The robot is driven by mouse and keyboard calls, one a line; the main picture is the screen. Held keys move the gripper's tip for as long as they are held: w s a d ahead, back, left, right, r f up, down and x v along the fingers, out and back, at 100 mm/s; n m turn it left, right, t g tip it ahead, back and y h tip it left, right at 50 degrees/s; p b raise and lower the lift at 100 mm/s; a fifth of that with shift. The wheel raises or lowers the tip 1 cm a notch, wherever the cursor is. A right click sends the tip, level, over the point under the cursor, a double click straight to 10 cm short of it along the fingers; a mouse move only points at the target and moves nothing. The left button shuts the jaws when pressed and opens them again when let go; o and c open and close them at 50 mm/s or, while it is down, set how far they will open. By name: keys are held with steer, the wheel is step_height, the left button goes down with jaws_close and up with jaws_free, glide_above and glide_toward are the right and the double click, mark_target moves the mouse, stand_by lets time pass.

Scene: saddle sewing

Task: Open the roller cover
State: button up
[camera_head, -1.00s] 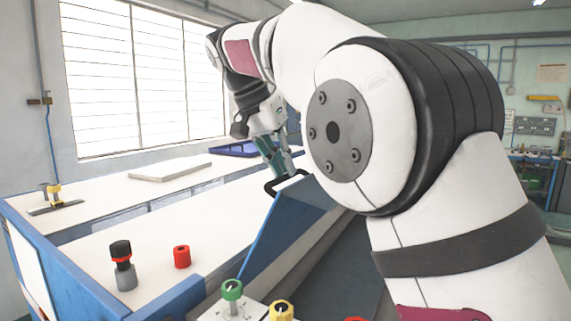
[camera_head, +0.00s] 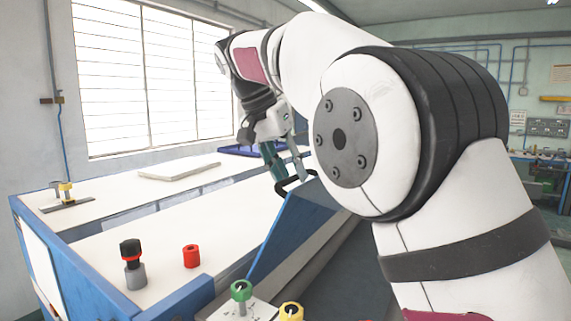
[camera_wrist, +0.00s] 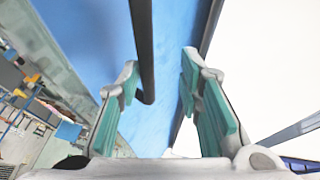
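The roller cover (camera_head: 283,222) is a blue panel that stands tilted up along the near side of the white table. A black bar handle (camera_head: 296,184) is on its upper edge. My gripper (camera_head: 288,176) is at this handle, with its fingers pointing down. In the wrist view, the teal-padded fingers of my gripper (camera_wrist: 161,88) are apart. The black handle (camera_wrist: 143,45) passes between them, nearer the left finger. Whether a finger touches the handle cannot be told.
The white table (camera_head: 180,235) has a blue frame. A black-and-red knob (camera_head: 132,262) and a red cylinder (camera_head: 191,256) stand on its near end. Green (camera_head: 240,291) and yellow (camera_head: 291,314) knobs stand in front. A pale slab (camera_head: 178,167) and blue tray (camera_head: 250,151) lie farther back.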

steer(key=v, duration=0.7)
stand_by(0.3)
steer(key=shift+s+a+r, duration=0.1)
steer(key=shift+r, duration=0.05)
steer(key=shift+n+y, duration=0.7)
steer(key=shift+y, duration=0.2)
steer(key=d, duration=0.3)
steer(key=s+d, duration=0.1)
steer(key=d, duration=0.3)
steer(key=s+d+r, duration=0.1)
steer(key=d, duration=0.2)
steer(key=shift+s+d+r, duration=0.1)
steer(key=shift+s+d, duration=0.05)
steer(key=shift+s, duration=0.1)
steer(key=s+d+f+n+t+y, duration=0.15)
steer(key=s+d+f, duration=0.3)
steer(key=s, duration=0.45)
steer(key=s+d+f+n+t+y, duration=0.1)
steer(key=s+d+f+n, duration=0.1)
steer(key=s+d+f, duration=0.45)
steer(key=s+a+f+n, duration=0.1)
steer(key=s+f, duration=0.9)
steer(key=s, duration=0.1)
steer(key=shift+s+a+f+t+b, duration=0.3)
steer(key=shift+s+a+t+b, duration=0.05)
